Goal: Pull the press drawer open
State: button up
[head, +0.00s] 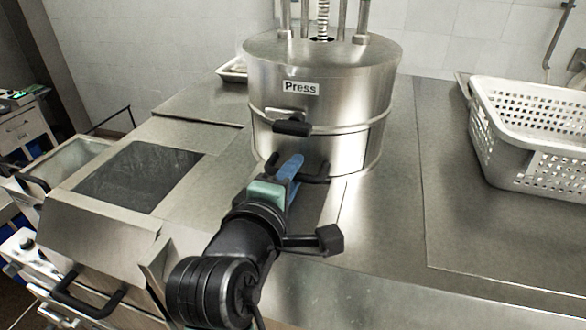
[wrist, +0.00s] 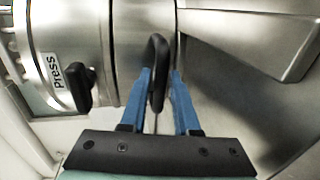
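The press (head: 320,80) is a steel cylinder labelled "Press" in the head view. Its lower front section, the drawer (head: 338,150), looks flush with the body. A black bar handle (head: 318,180) is low on its front; the handle (wrist: 158,48) also shows in the wrist view. My gripper (head: 291,165) reaches it from the front. In the wrist view, the blue fingers of my gripper (wrist: 161,72) stand on either side of the handle and look open. The left finger is very close to the handle; contact is unclear.
A second black handle (head: 292,128) is higher on the press, and it shows in the wrist view (wrist: 79,88). A white perforated basket (head: 530,175) stands at the right. The steel counter (head: 400,220) is clear in front of the press. A dark panel (head: 135,175) lies at the left.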

grip_shut()
dwell(1.5)
